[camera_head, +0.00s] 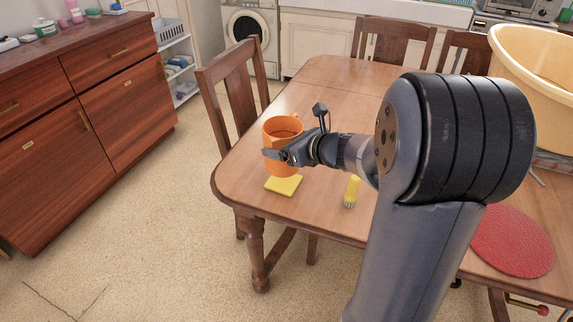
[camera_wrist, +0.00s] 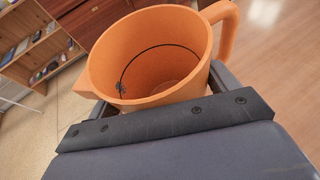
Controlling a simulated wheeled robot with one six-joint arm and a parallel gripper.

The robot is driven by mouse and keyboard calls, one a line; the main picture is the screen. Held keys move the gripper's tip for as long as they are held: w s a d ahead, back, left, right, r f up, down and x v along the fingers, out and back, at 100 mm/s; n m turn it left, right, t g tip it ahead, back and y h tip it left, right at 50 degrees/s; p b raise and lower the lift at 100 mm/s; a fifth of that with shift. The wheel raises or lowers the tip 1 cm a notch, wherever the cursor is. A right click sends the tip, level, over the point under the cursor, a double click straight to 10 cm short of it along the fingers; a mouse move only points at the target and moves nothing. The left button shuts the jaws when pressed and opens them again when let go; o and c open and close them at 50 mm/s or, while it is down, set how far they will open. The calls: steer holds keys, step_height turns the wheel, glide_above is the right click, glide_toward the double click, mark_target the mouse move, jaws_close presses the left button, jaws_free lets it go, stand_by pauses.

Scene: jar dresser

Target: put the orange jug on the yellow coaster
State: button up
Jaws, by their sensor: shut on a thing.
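The orange jug (camera_head: 283,130) is upright in my gripper (camera_head: 278,155) near the left corner of the wooden table. In the wrist view the jug (camera_wrist: 160,55) shows its open top, an empty inside and its handle at the upper right. My gripper (camera_wrist: 165,115) is shut on the jug's body. The yellow coaster (camera_head: 284,186) lies flat on the table just below the jug in the head view. I cannot tell whether the jug's base touches the table or the coaster, or hangs above them.
A yellow cylinder-shaped object (camera_head: 352,190) stands right of the coaster. A red round mat (camera_head: 511,240) and a large cream basin (camera_head: 535,65) are at the right. Wooden chairs (camera_head: 238,85) stand at the table's left and back. A dresser (camera_head: 90,95) is at the far left.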

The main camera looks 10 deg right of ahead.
steer(key=shift+f+b, duration=0.65)
steer(key=shift+f, duration=1.8)
steer(key=shift+f, duration=0.15)
steer(key=o, duration=1)
steer(key=shift+c, duration=0.2)
steer(key=shift+s+d+r, duration=0.1)
steer(key=shift+s+r, duration=0.05)
steer(key=shift+r, duration=0.15)
steer(key=p+v, duration=0.2)
steer(key=v, duration=0.9)
steer(key=shift+s+d, duration=0.15)
steer(key=shift+s, duration=0.15)
